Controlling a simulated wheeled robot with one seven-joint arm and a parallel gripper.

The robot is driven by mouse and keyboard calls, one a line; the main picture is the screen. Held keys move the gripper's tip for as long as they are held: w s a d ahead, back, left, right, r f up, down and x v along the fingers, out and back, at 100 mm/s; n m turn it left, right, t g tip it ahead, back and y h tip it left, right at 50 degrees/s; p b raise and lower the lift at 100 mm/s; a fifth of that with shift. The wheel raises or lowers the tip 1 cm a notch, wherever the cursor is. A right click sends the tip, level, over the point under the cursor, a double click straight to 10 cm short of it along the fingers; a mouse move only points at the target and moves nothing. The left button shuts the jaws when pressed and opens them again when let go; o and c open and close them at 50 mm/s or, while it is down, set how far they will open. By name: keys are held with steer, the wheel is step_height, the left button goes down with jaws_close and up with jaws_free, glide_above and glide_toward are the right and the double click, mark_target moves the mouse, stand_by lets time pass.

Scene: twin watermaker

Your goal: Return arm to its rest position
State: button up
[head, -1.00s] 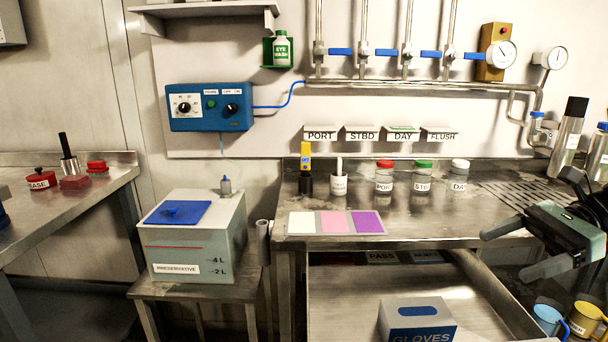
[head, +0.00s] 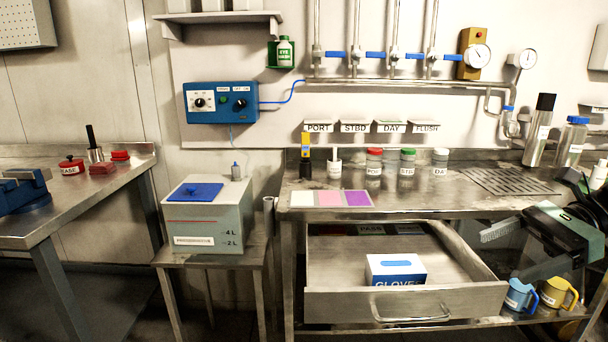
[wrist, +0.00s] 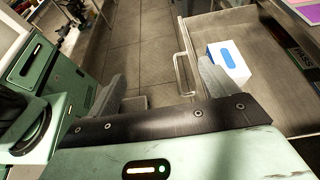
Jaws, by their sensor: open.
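My gripper (head: 502,250) is at the right of the head view, at the right side of the open drawer and in front of the steel bench. It is open, and I see nothing between its fingers. In the wrist view its two grey fingers (wrist: 160,88) stand well apart, with floor and the drawer handle (wrist: 183,72) showing beyond them. The open drawer (head: 400,305) holds a glove box (head: 396,269), which also shows in the wrist view (wrist: 228,62) past the right finger.
A blue mug (head: 519,296) and a yellow mug (head: 557,292) stand on the lower shelf below my gripper. Capped jars (head: 374,163) and a colour card (head: 330,199) are on the bench (head: 450,205). A preservative tank (head: 205,222) stands on a low table at left.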

steer(key=s+a+f+n+h+b, duration=1.15)
steer(key=s+a+f+n, duration=0.6)
steer(key=n, duration=0.75)
step_height(320, 180, up, 22)
steer(key=s+a+h+p, duration=0.1)
steer(key=p, duration=2.1)
steer(key=shift+a+r+p, duration=0.15)
steer(key=shift+a+p, duration=0.25)
steer(key=shift+c, duration=0.4)
